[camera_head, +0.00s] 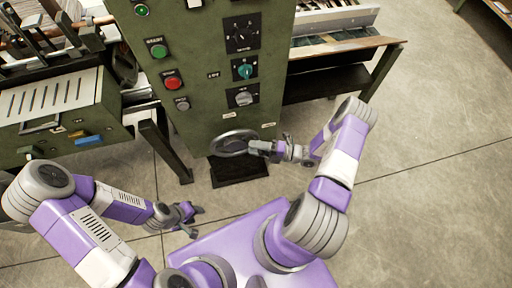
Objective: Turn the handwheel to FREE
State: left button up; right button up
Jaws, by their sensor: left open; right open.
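The handwheel (233,136) is a grey round wheel low on the front of the green machine cabinet (200,122). My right gripper (262,147) is at the right side of the wheel's rim, with its fingers pointing left at it. I cannot tell whether the fingers touch the rim. A small pale label (229,115) sits just above the wheel and another (268,125) to its upper right; their words are too small to read. My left gripper (193,219) is open and empty, low over the floor, apart from the cabinet.
Above the wheel are a green button (159,51), a red button (172,83), a teal knob (243,71) and a dark dial (242,35). A black mat (239,170) lies below. Green benches stand left and right. The floor at right is clear.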

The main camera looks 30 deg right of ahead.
grip_shut()
jog(key=shift+f+b, duration=0.4)
jog(key=shift+f, duration=0.05)
dwell(0.3)
grip_release()
jog(key=v, duration=0.7)
jog(key=shift+d+p, duration=0.3)
